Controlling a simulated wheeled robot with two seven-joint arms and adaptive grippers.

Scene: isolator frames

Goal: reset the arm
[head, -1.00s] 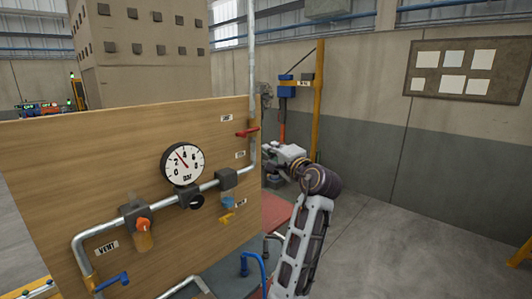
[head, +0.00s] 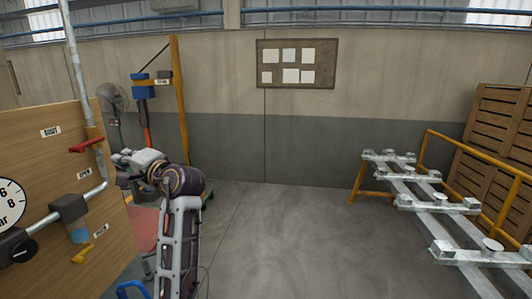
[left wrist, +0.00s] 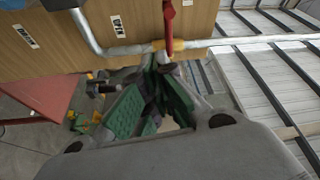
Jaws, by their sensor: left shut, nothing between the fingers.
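My left arm (head: 178,235) rises from the lower left of the head view and bends at the wrist toward the wooden panel. My left gripper (head: 122,162) is beside the panel's right edge, below and right of the red valve handle (head: 86,146). In the left wrist view the green-padded fingers (left wrist: 160,62) are shut and empty. Their tips point at the grey pipe (left wrist: 110,47) and its red handle (left wrist: 169,20); whether they touch the pipe cannot be told. My right gripper is not in view.
The wooden panel (head: 45,165) with gauge (head: 12,205) and valves stands at the left. A yellow post (head: 179,100) stands behind my arm. A metal rack (head: 430,205) and wooden crates (head: 490,130) are at the right. The middle floor (head: 280,240) is clear.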

